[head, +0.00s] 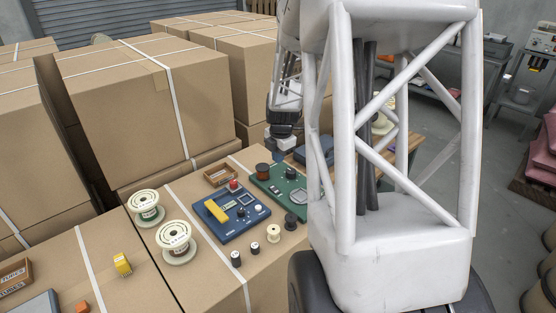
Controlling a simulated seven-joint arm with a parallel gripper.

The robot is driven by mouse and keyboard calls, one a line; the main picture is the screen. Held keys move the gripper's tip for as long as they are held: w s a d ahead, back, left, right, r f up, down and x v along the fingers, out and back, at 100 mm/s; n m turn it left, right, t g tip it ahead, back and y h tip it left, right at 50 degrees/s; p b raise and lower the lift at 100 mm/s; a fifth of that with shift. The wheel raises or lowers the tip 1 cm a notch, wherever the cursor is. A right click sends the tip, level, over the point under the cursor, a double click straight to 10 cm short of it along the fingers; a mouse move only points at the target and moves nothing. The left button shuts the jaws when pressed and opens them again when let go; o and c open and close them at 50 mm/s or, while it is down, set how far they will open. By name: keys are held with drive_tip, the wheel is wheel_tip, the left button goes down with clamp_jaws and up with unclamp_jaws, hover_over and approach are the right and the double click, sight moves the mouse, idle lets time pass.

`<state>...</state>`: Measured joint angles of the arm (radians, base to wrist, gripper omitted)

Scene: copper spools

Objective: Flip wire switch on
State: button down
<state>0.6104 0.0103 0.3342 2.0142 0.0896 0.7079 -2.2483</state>
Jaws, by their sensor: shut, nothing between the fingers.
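A blue control panel (228,232) lies on a cardboard box top in the middle of the head view. It carries a yellow block, a red button, a black knob, a white knob and a small display. A green panel (265,184) lies behind it to the right, with a black knob and a grey round part. I cannot tell which part is the wire switch or how it is set. My gripper (281,145) is shut and empty, pointing down beyond the green panel, apart from the blue panel. Its fingertips are small and hard to make out.
Copper and pale wire spools (175,240) stand left of the blue panel. Small spools (273,233) stand at its front right. A small open box (220,174) sits behind. Tall cardboard boxes (140,100) block the back left. My white arm column hides the right middle.

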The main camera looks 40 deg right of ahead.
sight(272, 187)
drive_tip(key=shift+w, duration=0.15)
drive_tip(key=shift+w+d, duration=0.1)
drive_tip(key=shift+w, duration=0.5)
drive_tip(key=shift+f, duration=0.1)
idle(0.3)
drive_tip(key=shift+w+f, duration=0.3)
drive_tip(key=shift+f, duration=2)
drive_tip(key=shift+w+f, duration=0.35)
drive_tip(key=shift+f, duration=1.9)
drive_tip(key=shift+w+f, duration=0.3)
drive_tip(key=shift+f, duration=2)
